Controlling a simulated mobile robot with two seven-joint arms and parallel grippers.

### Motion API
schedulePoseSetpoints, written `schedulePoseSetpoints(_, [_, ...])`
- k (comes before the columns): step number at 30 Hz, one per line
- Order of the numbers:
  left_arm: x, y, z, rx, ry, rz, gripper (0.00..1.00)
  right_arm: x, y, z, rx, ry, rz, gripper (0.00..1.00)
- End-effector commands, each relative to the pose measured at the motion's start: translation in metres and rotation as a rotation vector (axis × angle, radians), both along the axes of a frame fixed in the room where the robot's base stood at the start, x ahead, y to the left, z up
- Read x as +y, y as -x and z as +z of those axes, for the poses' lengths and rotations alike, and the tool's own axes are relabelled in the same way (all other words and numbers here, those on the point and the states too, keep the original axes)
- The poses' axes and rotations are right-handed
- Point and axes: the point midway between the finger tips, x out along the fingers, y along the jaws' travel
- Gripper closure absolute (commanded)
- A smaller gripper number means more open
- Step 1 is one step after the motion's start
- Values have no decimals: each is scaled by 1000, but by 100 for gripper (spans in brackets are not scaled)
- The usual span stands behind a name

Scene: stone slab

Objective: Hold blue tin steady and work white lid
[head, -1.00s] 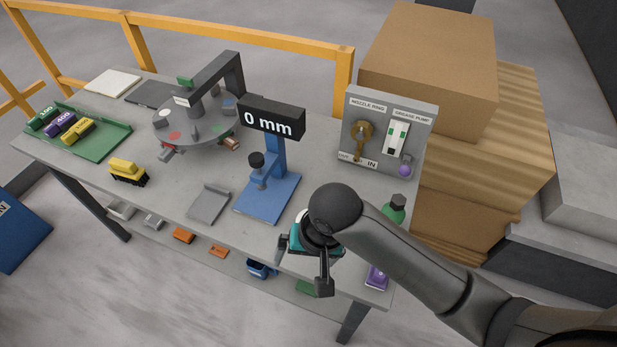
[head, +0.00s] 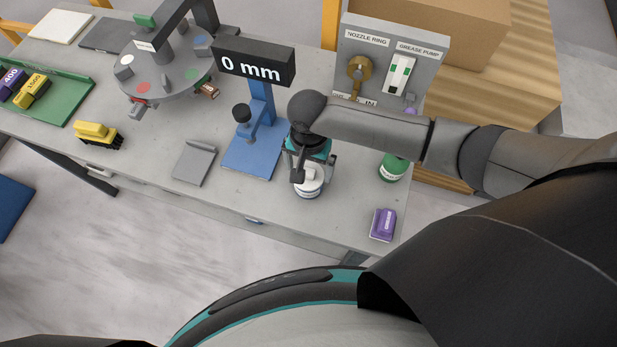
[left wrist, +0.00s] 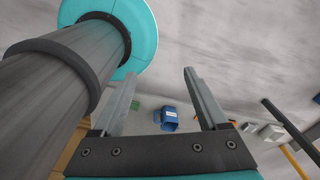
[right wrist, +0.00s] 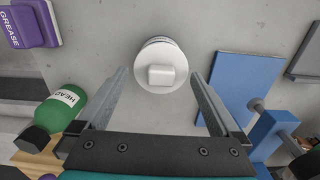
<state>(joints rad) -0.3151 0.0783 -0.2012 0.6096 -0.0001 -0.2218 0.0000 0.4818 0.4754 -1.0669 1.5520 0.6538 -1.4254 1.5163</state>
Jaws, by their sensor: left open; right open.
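The white lid (right wrist: 160,72), round with a raised square knob, sits on top of a tin on the grey bench. The tin's side is mostly hidden under it; a thin dark rim shows in the right wrist view, and the lid also shows in the head view (head: 312,176). My right gripper (right wrist: 160,84) is open, with its fingers apart on either side of the lid as seen from the wrist; contact is not visible.
A green bottle (head: 392,167) and a purple grease block (head: 383,224) stand right of the tin. A blue gauge stand (head: 262,120) reading 0 mm and a grey plate (head: 195,162) are left. A panel (head: 390,60) stands behind. The bench front edge is close.

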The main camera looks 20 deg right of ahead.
Motion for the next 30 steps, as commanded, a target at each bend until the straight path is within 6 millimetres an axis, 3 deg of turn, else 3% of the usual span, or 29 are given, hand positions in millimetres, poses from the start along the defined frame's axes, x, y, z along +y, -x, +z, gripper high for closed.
schedulePoseSetpoints(6, [-1, -22, -8, -36, 4, 0, 24, 0, 0, -41, 2, 1, 1, 0])
schedulePoseSetpoints(12, [-2, -25, -13, -41, 4, 0, 24, 1, 0, -63, 0, 0, 1, 0])
schedulePoseSetpoints(25, [0, -17, -15, -28, 2, 1, 24, 0, 0, -70, -1, -1, 1, 0])
schedulePoseSetpoints(30, [0, -17, -15, -26, 1, 1, 24, 0, 0, -70, -1, -1, 1, 18])
